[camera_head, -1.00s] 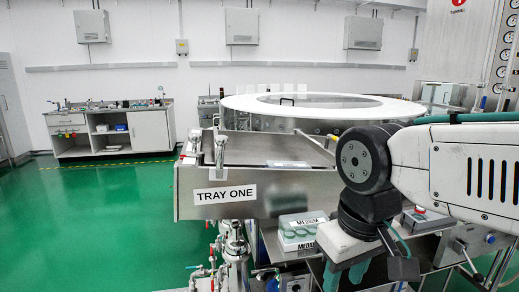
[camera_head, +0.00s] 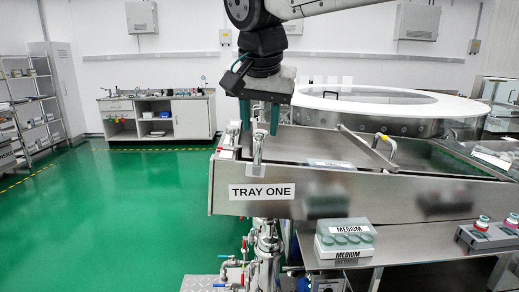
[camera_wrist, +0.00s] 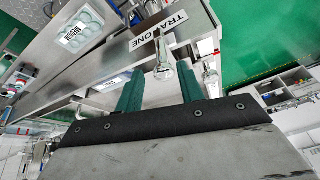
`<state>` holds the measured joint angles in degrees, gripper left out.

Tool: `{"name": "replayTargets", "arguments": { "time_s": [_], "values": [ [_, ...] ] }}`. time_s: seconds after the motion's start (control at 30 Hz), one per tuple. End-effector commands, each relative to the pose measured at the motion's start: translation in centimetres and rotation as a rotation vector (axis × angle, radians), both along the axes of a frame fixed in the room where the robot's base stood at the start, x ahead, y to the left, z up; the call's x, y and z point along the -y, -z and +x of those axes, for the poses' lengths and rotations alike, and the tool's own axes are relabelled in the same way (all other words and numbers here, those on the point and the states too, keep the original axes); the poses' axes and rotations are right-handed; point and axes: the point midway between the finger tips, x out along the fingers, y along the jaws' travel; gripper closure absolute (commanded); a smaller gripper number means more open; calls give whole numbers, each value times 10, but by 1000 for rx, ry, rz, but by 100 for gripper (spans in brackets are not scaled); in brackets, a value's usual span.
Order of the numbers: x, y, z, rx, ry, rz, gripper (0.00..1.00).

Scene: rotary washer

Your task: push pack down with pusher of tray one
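Tray one (camera_head: 262,193) is a long steel tray with a "TRAY ONE" label. A pack (camera_head: 330,164) lies low inside it, seen edge-on; its white label also shows in the wrist view (camera_wrist: 113,83). An upright metal handle (camera_head: 258,152), apparently the pusher's, stands at the tray's left end and shows in the wrist view (camera_wrist: 163,68). My gripper (camera_head: 260,122) points down just above this handle, with its green fingers apart. In the wrist view my gripper (camera_wrist: 160,82) is open and empty, the handle showing between its fingers; contact cannot be told.
A stacked "MEDIUM" pack (camera_head: 345,238) stands on a steel shelf in front of the tray. The white ring of the rotary washer (camera_head: 380,100) lies behind.

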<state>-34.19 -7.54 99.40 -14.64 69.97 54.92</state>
Motion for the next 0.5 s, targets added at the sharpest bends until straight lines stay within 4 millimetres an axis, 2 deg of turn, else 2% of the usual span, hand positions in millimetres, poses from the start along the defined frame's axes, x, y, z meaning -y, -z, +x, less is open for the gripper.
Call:
{"name": "replayTargets", "arguments": {
  "time_s": [0.17,0.5],
  "values": [
    [-2,3,4,2,7,3,62],
    [0,50,23,0,7,2,62]
  ]
}}
